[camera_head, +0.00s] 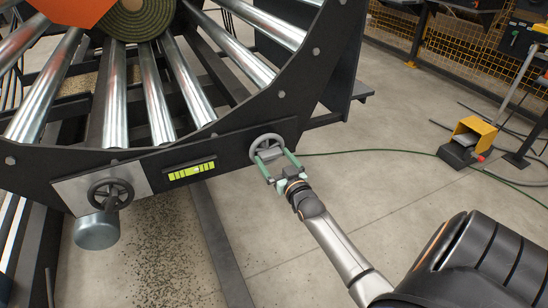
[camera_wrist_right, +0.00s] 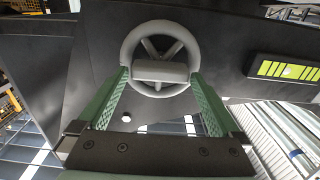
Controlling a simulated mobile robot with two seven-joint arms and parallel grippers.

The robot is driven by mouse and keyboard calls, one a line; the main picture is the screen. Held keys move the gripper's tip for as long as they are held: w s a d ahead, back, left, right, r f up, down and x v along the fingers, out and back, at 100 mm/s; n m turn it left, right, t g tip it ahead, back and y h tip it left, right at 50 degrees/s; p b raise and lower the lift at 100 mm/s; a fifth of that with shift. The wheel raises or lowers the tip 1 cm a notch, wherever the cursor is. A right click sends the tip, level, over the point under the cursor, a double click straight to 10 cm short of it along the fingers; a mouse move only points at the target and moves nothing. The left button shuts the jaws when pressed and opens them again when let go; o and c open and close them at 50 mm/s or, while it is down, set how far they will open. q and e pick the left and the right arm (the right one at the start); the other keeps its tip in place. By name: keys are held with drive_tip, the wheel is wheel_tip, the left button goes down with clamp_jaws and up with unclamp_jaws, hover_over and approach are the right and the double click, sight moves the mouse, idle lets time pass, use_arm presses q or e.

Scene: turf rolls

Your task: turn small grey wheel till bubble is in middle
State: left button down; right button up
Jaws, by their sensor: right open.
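The small grey wheel (camera_head: 266,145) sits on the dark frame plate, right of the level vial. In the right wrist view the wheel (camera_wrist_right: 160,27) shows face-on, with spokes and a flat grey bar (camera_wrist_right: 160,71) across its middle. My right gripper (camera_head: 277,164) is open, its green fingers reaching up on either side of the wheel's lower part; I cannot tell whether they touch it. The yellow-green level vial (camera_head: 192,171) has dark marks. It also shows in the wrist view (camera_wrist_right: 288,71), with a pale patch near its middle; the bubble's exact place is unclear. My left gripper is out of view.
A dark handwheel (camera_head: 110,194) on a pale plate, with a grey cylinder (camera_head: 97,231) below, is left of the vial. Steel rollers (camera_head: 152,95) and a turf roll (camera_head: 138,18) are above. A yellow pedal box (camera_head: 473,130) and green cable lie on the floor at right.

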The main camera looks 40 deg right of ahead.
drive_tip(key=shift+w, duration=0.15)
drive_tip(key=c, duration=1.1)
